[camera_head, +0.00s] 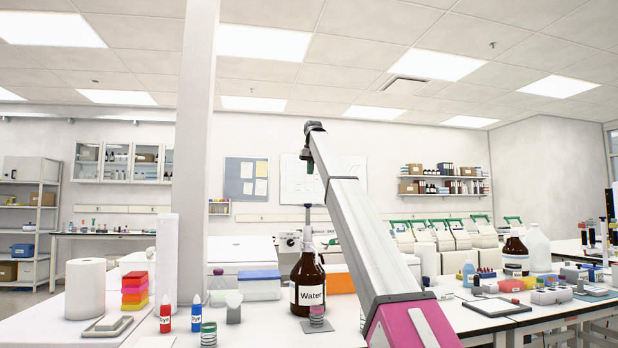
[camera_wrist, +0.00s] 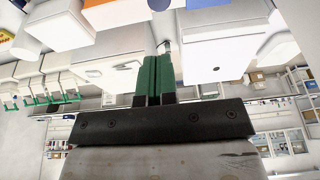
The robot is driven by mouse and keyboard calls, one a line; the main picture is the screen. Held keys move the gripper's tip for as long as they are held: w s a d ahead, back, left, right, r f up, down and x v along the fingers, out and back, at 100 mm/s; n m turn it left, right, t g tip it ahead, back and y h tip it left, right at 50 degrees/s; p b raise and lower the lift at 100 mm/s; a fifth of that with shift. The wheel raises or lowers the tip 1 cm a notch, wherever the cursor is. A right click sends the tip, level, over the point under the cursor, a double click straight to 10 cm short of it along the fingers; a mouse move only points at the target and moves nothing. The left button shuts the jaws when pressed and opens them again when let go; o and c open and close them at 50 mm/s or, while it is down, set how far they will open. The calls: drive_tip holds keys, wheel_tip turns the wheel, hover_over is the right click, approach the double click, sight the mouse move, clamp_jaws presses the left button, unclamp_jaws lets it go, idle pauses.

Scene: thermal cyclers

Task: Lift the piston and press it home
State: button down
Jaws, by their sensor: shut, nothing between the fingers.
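A brown bottle labelled Water (camera_head: 308,285) stands upright on the bench. A slim grey piston (camera_head: 308,225) rises from the dispenser on its neck, with a small knob (camera_head: 308,206) at its top. My gripper (camera_head: 309,166) is raised above the piston, apart from it, with its green fingers pointing down. In the wrist view the green fingers of my gripper (camera_wrist: 154,62) are pressed together with nothing between them. A small grey piece shows just beyond the fingertips there; I cannot tell whether it is part of the piston.
Red and blue Dye bottles (camera_head: 166,314) (camera_head: 195,313) stand left of the Water bottle. A blue-lidded box (camera_head: 259,286) stands behind. A ridged grey item (camera_head: 317,319) is in front of the bottle. My arm crosses the view to its right.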

hover_over(309, 206)
drive_tip(key=x, duration=0.3)
drive_tip(key=s+x, duration=0.1)
drive_tip(key=x, duration=0.2)
drive_tip(key=s+d+x, duration=0.1)
drive_tip(key=x, duration=0.3)
drive_tip(key=shift+a+f, duration=0.1)
drive_tip(key=shift+f, duration=0.25)
drive_tip(key=shift+w+f, duration=0.1)
drive_tip(key=shift+f, duration=0.6)
wheel_tip(309, 206, down, 7)
drive_tip(key=shift+r, duration=0.1)
